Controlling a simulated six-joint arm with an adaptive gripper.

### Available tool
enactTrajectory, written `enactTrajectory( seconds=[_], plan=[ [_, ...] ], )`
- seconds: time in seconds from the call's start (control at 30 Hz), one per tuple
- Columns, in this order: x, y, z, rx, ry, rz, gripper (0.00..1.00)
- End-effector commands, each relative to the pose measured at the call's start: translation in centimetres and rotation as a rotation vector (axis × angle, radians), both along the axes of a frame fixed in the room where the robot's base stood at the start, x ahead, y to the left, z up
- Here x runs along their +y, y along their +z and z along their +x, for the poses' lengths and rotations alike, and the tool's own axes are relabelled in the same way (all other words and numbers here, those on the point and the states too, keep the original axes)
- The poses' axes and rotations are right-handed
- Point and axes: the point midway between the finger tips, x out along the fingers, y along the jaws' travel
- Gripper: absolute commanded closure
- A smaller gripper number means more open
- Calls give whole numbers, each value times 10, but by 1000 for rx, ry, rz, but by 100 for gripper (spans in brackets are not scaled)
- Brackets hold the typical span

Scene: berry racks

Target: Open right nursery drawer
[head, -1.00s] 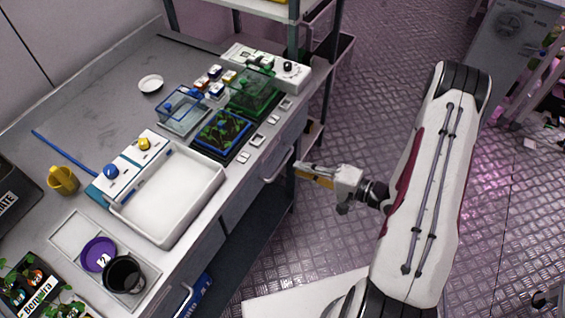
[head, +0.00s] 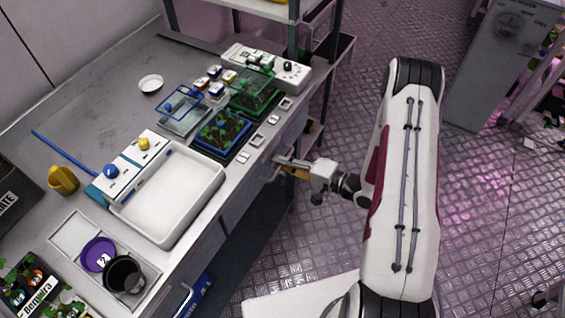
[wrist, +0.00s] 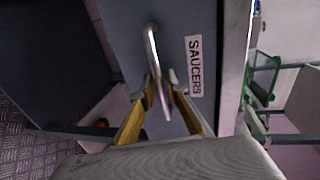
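The right drawer (head: 292,138) is a grey front under the bench's right end. It looks closed and carries a "SAUCERS" label (wrist: 194,66) in the wrist view. Its bar handle (wrist: 151,45) also shows in the head view (head: 267,178), partly hidden by my gripper (head: 277,164). In the wrist view, the yellow-sided fingers of my gripper (wrist: 161,78) are on either side of the handle bar. They are partly apart, with narrow gaps beside the bar; firm contact is not clear.
The bench top holds a white tray (head: 126,212), a blue-rimmed plant tray (head: 247,139) and a green clear box (head: 268,103). Another drawer handle (head: 184,299) is at the lower left. A shelf post (head: 329,85) stands beyond the bench's right end. Open floor lies right of the bench.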

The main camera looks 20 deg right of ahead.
Motion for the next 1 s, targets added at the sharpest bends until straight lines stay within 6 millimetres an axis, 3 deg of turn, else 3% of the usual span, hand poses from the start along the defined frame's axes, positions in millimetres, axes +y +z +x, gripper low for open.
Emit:
enactTrajectory(
  seconds=[0.27, 0.37, 0.73, 1.0],
  plan=[
    [0, 0, 1, 0, 0, 0, 86],
    [0, 0, 0, 0, 0, 0, 100],
    [-2, 0, -1, 1, -1, 1, 100],
    [-16, 0, -14, 2, -4, 0, 100]
  ],
)
